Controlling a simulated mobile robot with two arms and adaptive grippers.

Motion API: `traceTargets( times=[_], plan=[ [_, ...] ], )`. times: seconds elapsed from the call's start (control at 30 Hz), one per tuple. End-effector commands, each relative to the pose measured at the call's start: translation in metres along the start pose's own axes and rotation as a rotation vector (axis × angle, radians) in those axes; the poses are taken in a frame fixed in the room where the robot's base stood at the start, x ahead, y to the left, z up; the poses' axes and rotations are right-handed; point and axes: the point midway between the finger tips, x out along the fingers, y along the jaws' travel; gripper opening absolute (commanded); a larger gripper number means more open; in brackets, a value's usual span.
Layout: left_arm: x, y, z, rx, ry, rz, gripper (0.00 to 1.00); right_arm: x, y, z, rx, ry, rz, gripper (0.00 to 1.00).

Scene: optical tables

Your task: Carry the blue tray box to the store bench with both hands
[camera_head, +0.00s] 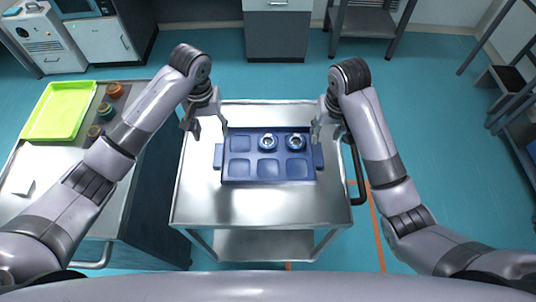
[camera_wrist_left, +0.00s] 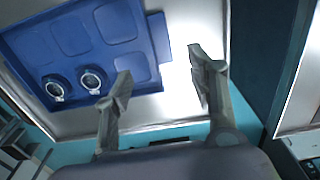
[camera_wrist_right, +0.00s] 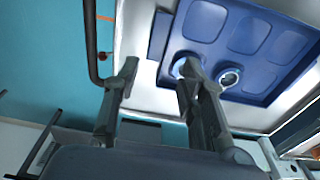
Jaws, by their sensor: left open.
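The blue tray box (camera_head: 269,183) lies flat on a steel cart (camera_head: 260,208), with a tab handle on its left and right ends. Two round metal parts sit in its far middle and far right compartments; the others look empty. My left gripper (camera_head: 207,126) is open above the tray's far left corner. In the left wrist view its fingers (camera_wrist_left: 162,68) straddle the line of the blue handle (camera_wrist_left: 159,38), apart from it. My right gripper (camera_head: 328,135) is open above the far right corner. In the right wrist view its fingers (camera_wrist_right: 160,68) stand either side of the right handle's line (camera_wrist_right: 159,36).
A bench on the left holds a bright green tray (camera_head: 58,111) and several small round parts (camera_head: 106,110). The cart has a dark push handle (camera_head: 358,175) on its right. Cabinets and a grey rack (camera_head: 368,20) stand at the back. Teal floor is open right of the cart.

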Motion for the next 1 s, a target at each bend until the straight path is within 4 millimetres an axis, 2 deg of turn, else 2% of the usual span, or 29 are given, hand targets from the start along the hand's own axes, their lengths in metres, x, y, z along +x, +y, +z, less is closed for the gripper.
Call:
traceTargets(
  times=[0.2,0.5,0.7,1.0],
  plan=[
    [0.046,0.000,0.001,-0.001,-0.004,-0.001,0.52,0.045,0.001,0.001,0.000,-0.004,0.002,0.38],
    [0.097,0.000,0.001,-0.001,-0.003,0.000,0.52,0.096,0.000,0.000,-0.001,-0.002,0.001,0.38],
    [0.112,0.000,0.000,0.000,0.000,0.000,0.52,0.112,0.000,0.000,-0.001,0.001,0.000,0.38],
    [0.115,0.000,0.000,0.000,0.000,0.000,0.52,0.115,0.000,-0.001,-0.001,0.001,0.000,0.38]
  ],
)
